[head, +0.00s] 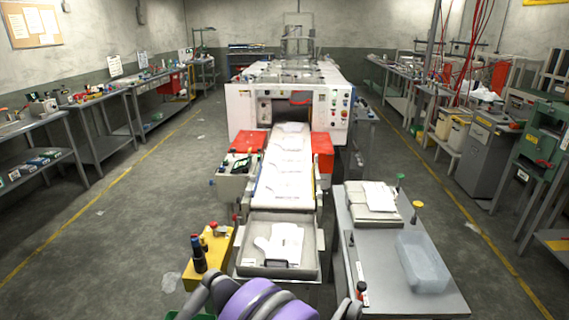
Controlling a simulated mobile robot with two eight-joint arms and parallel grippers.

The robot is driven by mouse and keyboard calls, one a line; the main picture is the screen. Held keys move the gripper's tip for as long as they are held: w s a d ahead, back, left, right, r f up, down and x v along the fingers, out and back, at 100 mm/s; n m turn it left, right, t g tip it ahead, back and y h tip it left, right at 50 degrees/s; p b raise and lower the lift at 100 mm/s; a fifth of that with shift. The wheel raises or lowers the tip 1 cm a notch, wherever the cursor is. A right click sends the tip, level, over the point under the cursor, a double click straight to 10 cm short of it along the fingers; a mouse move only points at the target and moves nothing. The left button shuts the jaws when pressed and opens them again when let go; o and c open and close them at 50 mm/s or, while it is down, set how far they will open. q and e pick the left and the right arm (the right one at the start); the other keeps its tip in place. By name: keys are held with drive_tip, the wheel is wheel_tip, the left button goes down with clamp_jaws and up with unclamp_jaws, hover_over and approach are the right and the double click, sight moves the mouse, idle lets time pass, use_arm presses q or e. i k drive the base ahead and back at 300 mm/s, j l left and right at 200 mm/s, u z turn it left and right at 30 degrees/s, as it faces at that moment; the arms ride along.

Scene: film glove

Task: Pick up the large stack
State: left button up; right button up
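A white stack of flat glove-shaped sheets (283,243) lies in the grey tray (250,262) at the near end of the conveyor. Another stack of white sheets (378,196) lies on a board on the grey side table (350,240) to the right. I cannot tell from this view which of the two is thicker. Purple and grey parts of my own body show at the bottom edge, in front of the tray. Neither of my gripper's fingertips can be made out.
The white machine (245,105) stands behind the conveyor (285,170). A translucent bin (423,262) is on the side table. A yellow stand (207,262) with bottles is left of the tray. Workbenches line both walls. The floor on the left is mostly clear.

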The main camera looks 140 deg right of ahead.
sight(290, 162)
drive_tip(key=z, duration=4.85)
drive_tip(key=i+j+u, duration=0.15)
drive_tip(key=j+u, duration=0.2)
drive_tip(key=i+j+u, duration=0.15)
drive_tip(key=j+u, duration=0.25)
drive_tip(key=i+j+u, duration=0.5)
drive_tip(key=j+u, duration=0.15)
drive_tip(key=u, duration=0.15)
drive_tip(key=i+j+u, duration=0.25)
drive_tip(key=u, duration=0.15)
drive_tip(key=i+j+u, duration=0.2)
drive_tip(key=u, duration=0.25)
drive_tip(key=i+j+z, duration=0.2)
drive_tip(key=i, duration=0.25)
drive_tip(key=i+z, duration=0.25)
drive_tip(key=i, duration=0.2)
drive_tip(key=i+j+z, duration=0.2)
drive_tip(key=i+l+z, duration=0.1)
drive_tip(key=i+z, duration=0.7)
drive_tip(key=z, duration=0.15)
drive_tip(key=i+j+z, duration=0.15)
drive_tip(key=i+z, duration=0.3)
drive_tip(key=k, duration=0.05)
